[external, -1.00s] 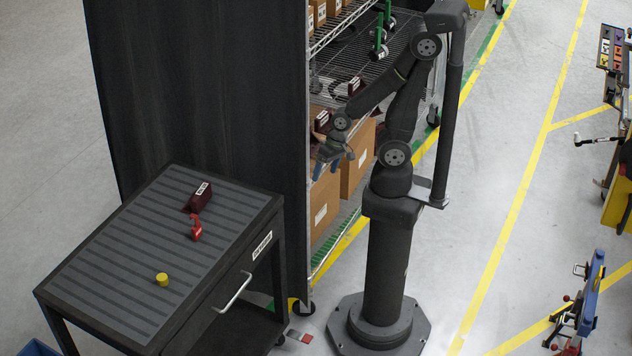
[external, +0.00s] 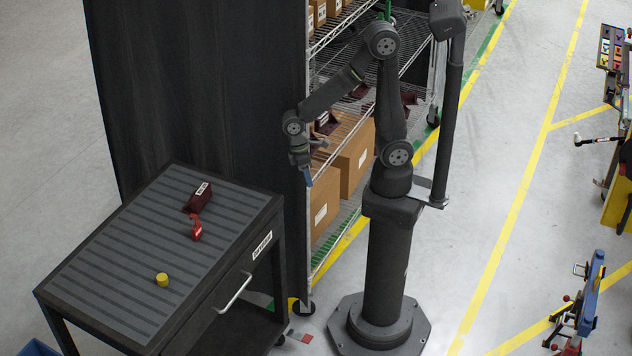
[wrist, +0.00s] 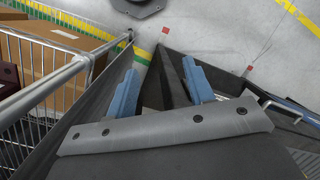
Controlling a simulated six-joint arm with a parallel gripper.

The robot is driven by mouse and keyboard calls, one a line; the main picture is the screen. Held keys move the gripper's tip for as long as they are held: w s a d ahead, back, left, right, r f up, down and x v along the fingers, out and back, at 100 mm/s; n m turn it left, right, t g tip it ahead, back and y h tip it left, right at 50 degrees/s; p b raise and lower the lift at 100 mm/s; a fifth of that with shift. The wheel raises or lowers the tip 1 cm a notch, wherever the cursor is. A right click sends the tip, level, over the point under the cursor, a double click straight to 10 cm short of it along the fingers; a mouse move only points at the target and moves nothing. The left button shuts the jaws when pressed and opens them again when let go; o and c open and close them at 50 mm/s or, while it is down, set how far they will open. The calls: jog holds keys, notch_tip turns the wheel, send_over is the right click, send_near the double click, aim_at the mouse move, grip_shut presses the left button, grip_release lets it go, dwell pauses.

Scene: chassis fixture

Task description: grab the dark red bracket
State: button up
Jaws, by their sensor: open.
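A dark red bracket (external: 198,197) with a white label lies on the ribbed top of the black cart, near its back edge. Similar dark red parts (external: 327,123) sit on the wire shelf behind my arm. My gripper (external: 308,179) hangs beside the front corner post of the shelf, to the right of the cart and above its top, clear of the bracket. In the wrist view its two blue fingers (wrist: 161,80) are spread apart with nothing between them. The bracket on the cart does not show in the wrist view.
The cart (external: 75,285) also bears a red hooked part (external: 196,228) and a yellow cylinder (external: 162,280). A tall dark panel (external: 200,90) stands behind the cart. The wire shelf (wrist: 60,85) with cardboard boxes (external: 357,160) is close to my gripper. The space above the cart is free.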

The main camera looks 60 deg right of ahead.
jog(key=w+a+r+n+t+h, duration=0.15)
jog(key=w+a+n, duration=0.25)
jog(key=w+a, duration=0.4)
jog(key=w+a+r+n+h, duration=0.2)
jog(key=w+a+n, duration=0.3)
jog(key=w, duration=0.6)
jog(key=n+t+h, duration=0.2)
jog(key=n, duration=0.2)
send_near(200, 191)
jog(key=x, duration=0.5)
jog(key=shift+s+f, duration=0.15)
jog(key=shift+x, duration=3.7)
grip_shut()
